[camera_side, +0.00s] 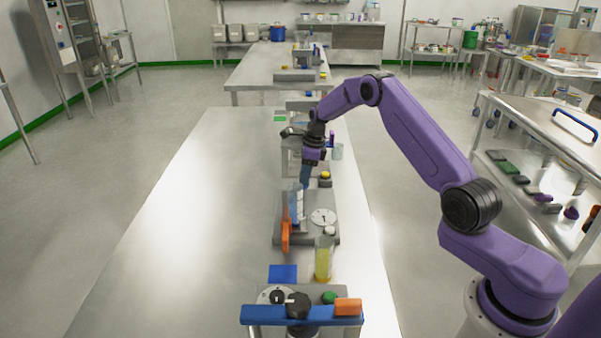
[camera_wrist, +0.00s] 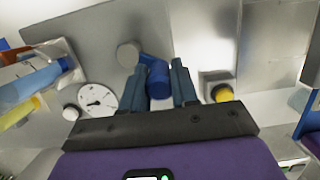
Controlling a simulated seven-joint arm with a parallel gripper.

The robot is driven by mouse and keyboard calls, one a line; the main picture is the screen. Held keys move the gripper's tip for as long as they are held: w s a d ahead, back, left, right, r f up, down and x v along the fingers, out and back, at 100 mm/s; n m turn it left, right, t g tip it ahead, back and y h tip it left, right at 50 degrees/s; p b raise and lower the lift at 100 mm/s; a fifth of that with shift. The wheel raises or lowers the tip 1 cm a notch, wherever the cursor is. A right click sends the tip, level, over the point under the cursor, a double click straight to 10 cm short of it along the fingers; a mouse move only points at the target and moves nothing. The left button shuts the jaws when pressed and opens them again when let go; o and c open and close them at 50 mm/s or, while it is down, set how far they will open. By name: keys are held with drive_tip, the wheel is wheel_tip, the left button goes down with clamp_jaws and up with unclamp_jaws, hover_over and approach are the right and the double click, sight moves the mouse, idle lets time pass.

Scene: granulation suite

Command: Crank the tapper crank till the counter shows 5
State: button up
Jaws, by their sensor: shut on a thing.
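The tapper (camera_side: 265,238) is a grey unit on the bench, with a clear graduated cylinder (camera_side: 296,205) and an orange part at its left. Its white round dial (camera_side: 323,217) also shows in the wrist view (camera_wrist: 97,101); its reading is too small to tell. The tapper crank has a blue handle (camera_wrist: 158,80) and a grey round hub (camera_wrist: 128,54) in the wrist view. My gripper (camera_wrist: 159,74) is shut on the blue handle, a finger on either side. In the side view my gripper (camera_side: 304,180) points down behind the cylinder, and the crank is hidden.
A yellow button (camera_wrist: 222,92) sits right of my fingers. A cylinder of yellow liquid (camera_side: 323,259) and a blue pad (camera_side: 283,273) stand nearer the camera, before a device with a blue bar (camera_side: 262,315). The bench's left side (camera_side: 190,220) is clear.

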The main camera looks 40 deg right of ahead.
drive_tip(key=shift+s+a, duration=0.25)
drive_tip(key=shift+s+a, duration=0.25)
drive_tip(key=shift+s, duration=0.95)
drive_tip(key=shift+s+a, duration=0.75)
drive_tip(key=shift+s, duration=0.1)
